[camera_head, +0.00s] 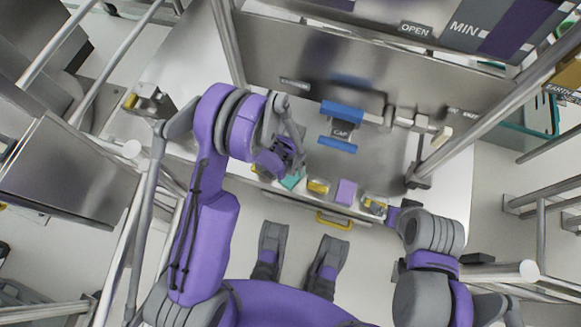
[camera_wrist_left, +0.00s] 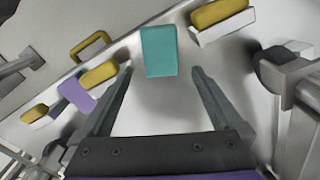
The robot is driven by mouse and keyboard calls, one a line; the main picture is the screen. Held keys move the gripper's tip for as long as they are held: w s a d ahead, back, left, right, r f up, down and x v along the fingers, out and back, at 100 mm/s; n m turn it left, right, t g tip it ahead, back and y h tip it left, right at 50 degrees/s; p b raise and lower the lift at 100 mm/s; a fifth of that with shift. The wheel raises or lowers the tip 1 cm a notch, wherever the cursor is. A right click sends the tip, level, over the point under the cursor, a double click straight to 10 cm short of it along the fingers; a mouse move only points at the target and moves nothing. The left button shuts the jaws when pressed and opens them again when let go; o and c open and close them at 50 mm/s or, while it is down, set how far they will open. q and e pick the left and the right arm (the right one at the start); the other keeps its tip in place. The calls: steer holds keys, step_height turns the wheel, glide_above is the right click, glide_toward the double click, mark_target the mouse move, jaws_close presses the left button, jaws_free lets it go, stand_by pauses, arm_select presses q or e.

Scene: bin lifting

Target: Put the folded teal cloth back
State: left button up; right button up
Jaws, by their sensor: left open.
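The folded teal cloth (camera_head: 291,181) lies on the steel surface near its front edge, partly hidden by my left gripper (camera_head: 284,162) in the head view. In the left wrist view the cloth (camera_wrist_left: 158,50) is a flat teal rectangle, just ahead of and between the spread fingertips of my left gripper (camera_wrist_left: 160,72). The fingers are open with nothing between them, and I see no contact with the cloth. My right gripper (camera_head: 392,215) is low at the front right, mostly hidden by its own arm; its jaws are not clear.
A yellow-and-white block (camera_head: 318,186), a purple block (camera_head: 346,191) and another yellow-topped block (camera_head: 374,203) stand in a row right of the cloth. A yellow handle (camera_head: 334,221) sticks out at the front edge. Another yellow-and-white block (camera_wrist_left: 222,20) is close by. A blue CAP fixture (camera_head: 341,130) stands behind.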

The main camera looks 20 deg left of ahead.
arm_select(q)
steer(key=s+a+r+n+t, duration=0.1)
steer(key=s+a+r, duration=0.1)
steer(key=r, duration=0.8)
steer(key=s+a+r+n+t, duration=0.1)
steer(key=a+r, duration=0.1)
steer(key=r, duration=0.7)
steer(key=s+a+r+n+t, duration=0.2)
steer(key=s+r, duration=0.7)
steer(key=s, duration=0.3)
steer(key=shift+s+a+n+t, duration=0.3)
steer(key=shift+s+n, duration=0.05)
steer(key=shift+n, duration=0.05)
steer(key=shift+r, duration=0.15)
